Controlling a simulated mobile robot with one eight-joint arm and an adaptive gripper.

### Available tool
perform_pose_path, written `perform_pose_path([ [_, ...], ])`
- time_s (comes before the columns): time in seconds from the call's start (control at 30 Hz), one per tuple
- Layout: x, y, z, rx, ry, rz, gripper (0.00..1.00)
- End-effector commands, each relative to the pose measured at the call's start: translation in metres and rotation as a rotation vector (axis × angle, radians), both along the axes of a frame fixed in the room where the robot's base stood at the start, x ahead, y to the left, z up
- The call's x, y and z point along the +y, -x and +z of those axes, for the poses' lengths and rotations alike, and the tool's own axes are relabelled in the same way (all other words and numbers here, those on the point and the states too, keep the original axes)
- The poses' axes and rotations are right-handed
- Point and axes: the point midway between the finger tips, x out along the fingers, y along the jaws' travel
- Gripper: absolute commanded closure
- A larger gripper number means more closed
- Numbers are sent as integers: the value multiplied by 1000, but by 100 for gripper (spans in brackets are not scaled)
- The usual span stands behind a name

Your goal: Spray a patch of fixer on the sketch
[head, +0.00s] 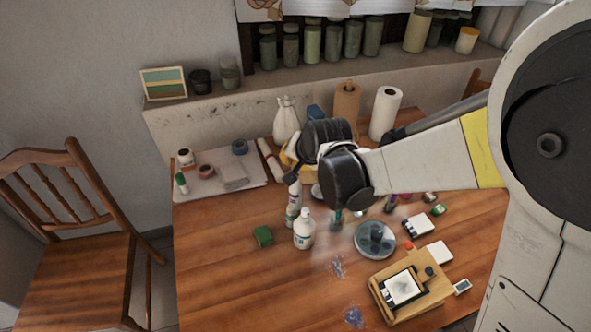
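The sketch (403,289), a white sheet with a dark drawing, lies on a wooden board (433,291) near the table's front right. A white bottle with a label (304,231) stands upright left of the middle. A slimmer white bottle (295,194) with a dark marking is just behind it. I cannot tell which of them holds fixer. My gripper (293,163) is over the middle of the table, close above and behind the slim bottle. My dark wrist hides most of it, so its fingers and any hold on the bottle are unclear.
A round grey dish (375,240) with a dark cup stands between the bottles and the board. A paper roll (385,113) and a white vase (286,119) stand at the back. The table's front left is clear.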

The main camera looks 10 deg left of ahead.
Motion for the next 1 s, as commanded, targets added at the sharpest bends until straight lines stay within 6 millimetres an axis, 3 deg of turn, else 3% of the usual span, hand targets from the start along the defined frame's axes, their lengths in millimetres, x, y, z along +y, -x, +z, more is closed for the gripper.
perform_pose_path([
  [1.0, 0, 0, -5, 0, 0, 0, 100],
])
